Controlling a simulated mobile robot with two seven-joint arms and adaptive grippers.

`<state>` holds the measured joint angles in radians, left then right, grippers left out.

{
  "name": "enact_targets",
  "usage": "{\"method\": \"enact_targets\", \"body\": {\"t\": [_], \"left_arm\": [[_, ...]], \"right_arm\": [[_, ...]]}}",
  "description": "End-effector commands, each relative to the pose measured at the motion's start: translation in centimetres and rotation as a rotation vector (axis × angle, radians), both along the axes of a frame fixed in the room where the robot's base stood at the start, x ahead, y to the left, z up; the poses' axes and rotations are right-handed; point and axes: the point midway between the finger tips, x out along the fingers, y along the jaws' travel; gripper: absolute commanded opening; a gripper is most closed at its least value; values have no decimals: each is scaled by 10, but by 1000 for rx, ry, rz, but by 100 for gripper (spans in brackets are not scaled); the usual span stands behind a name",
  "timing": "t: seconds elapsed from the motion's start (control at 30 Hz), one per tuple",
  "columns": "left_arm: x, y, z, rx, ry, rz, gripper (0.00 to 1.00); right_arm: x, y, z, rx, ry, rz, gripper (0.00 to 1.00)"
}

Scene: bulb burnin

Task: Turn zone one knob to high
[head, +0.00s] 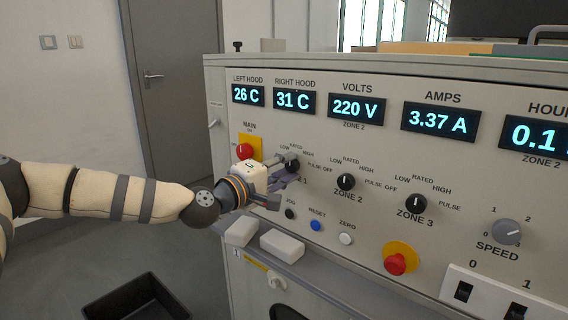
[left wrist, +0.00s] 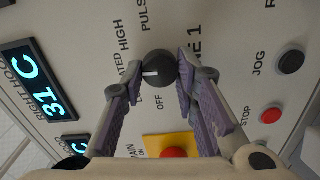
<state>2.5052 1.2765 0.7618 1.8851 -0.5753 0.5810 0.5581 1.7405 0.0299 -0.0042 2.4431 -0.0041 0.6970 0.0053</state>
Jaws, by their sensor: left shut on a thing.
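The zone one knob (head: 293,164) is a round black knob on the grey panel, partly hidden by my left gripper (head: 284,172) in the head view. In the left wrist view the zone one knob (left wrist: 160,68) sits between the two purple-padded fingers of my left gripper (left wrist: 161,72), which is shut on it. The knob's white mark points left in that view, roughly toward the RATED label (left wrist: 122,72). The HIGH label (left wrist: 123,37) lies further round the dial. My right gripper is not in view.
The zone two knob (head: 346,181) and zone three knob (head: 416,203) are to the right. A red main button (head: 245,151) is close to my left gripper. Small buttons sit below, and two white blocks (head: 283,245) lie on the ledge. A black bin (head: 138,302) stands on the floor.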

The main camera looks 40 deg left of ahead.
Motion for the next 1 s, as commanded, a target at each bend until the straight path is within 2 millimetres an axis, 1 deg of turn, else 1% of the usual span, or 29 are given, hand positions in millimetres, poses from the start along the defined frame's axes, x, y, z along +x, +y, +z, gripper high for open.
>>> {"method": "enact_targets", "body": {"t": [0.03, 0.3, 0.5, 0.7, 1.0], "left_arm": [[0, 0, 4, 41, -5, 1, 0], [0, 0, 5, 285, -26, 1, 0], [0, 0, 6, 429, -37, 2, 0], [0, -1, 5, 532, -44, 1, 0], [0, 0, 3, 602, -49, 3, 0]], "right_arm": [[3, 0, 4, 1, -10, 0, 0], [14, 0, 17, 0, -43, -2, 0], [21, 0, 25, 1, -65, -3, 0], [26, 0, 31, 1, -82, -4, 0], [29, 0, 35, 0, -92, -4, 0]]}}
